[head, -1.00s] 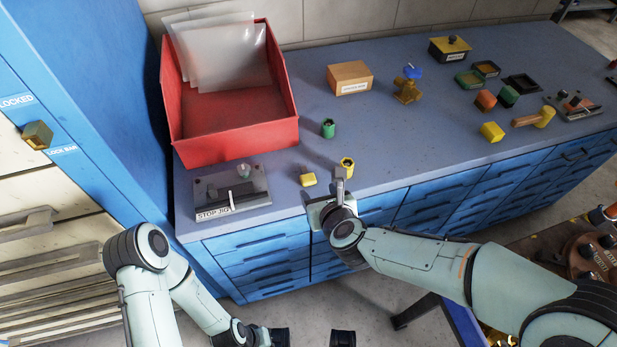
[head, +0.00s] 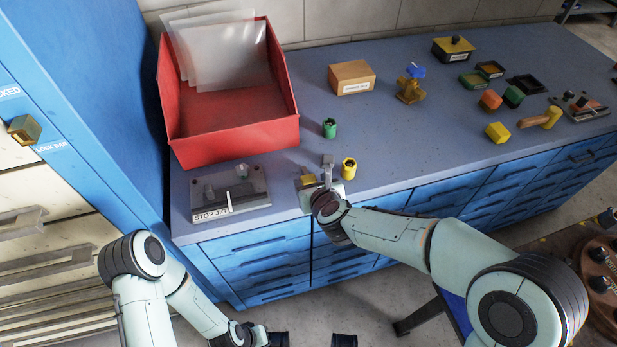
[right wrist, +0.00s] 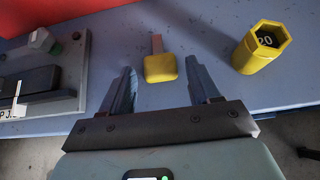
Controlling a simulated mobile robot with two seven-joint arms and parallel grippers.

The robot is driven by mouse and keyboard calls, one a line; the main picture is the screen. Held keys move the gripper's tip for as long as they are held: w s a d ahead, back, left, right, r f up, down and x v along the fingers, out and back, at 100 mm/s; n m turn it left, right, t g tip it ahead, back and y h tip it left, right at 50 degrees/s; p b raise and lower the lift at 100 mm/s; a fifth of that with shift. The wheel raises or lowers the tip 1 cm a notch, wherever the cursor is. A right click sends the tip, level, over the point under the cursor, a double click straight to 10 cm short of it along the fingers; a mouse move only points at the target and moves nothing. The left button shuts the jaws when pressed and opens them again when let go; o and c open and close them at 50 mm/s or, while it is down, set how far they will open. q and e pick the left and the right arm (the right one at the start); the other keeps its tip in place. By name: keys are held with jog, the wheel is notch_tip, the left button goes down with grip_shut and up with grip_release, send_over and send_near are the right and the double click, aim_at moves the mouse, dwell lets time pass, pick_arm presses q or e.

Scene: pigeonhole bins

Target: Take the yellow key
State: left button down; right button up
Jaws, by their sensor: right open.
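The yellow key (right wrist: 160,67) lies on the blue bench top, its yellow head toward me and its thin copper-coloured shank pointing away. In the right wrist view the key is between the spread fingers of my right gripper (right wrist: 160,80), with a gap on both sides. In the head view the key (head: 307,179) is partly hidden by the right gripper (head: 318,173), which is open and empty at the bench's front edge.
A yellow hexagonal holder (right wrist: 262,46) stands close to the right of the key, and a green one (head: 329,128) stands behind. The grey stop jig (head: 232,192) is to the left. A red bin (head: 235,137) stands behind it.

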grip_shut()
jog(key=shift+r, duration=0.2)
jog(key=shift+r+p, duration=0.5)
jog(key=shift+r, duration=0.05)
notch_tip(320, 180, up, 7)
jog(key=p, duration=0.5)
jog(key=shift+f, duration=0.2)
dwell(0.5)
